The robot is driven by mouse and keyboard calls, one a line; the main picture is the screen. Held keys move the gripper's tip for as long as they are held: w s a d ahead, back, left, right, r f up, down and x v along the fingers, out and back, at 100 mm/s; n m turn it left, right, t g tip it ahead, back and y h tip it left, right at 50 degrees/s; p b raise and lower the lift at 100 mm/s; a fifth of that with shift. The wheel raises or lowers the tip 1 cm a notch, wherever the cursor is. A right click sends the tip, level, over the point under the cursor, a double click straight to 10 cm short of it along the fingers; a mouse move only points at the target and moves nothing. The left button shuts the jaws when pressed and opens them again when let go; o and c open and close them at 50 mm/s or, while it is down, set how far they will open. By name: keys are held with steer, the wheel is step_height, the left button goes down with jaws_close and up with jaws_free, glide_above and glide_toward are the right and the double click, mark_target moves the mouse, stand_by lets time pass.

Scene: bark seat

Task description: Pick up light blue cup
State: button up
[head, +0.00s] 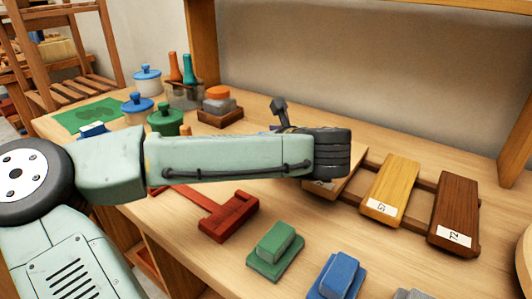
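A light blue lidded cup (148,79) with a blue knob stands upright at the back left of the wooden table. It is the palest of several lidded cups there. My arm reaches across the middle of the table from the left. A dark part of my gripper (280,113) shows just above the arm's far end, well to the right of the light blue cup and apart from it. The rest of my gripper is hidden behind the arm, so its fingertips and anything between them do not show.
A blue lidded cup (137,108) and a green one (165,121) stand in front of the light blue cup. Close to its right is a rack with orange and teal bottles (189,68). Wooden bars (390,190) and colored blocks (276,250) occupy the right and front.

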steer(key=shift+c, duration=0.3)
steer(key=c, duration=1)
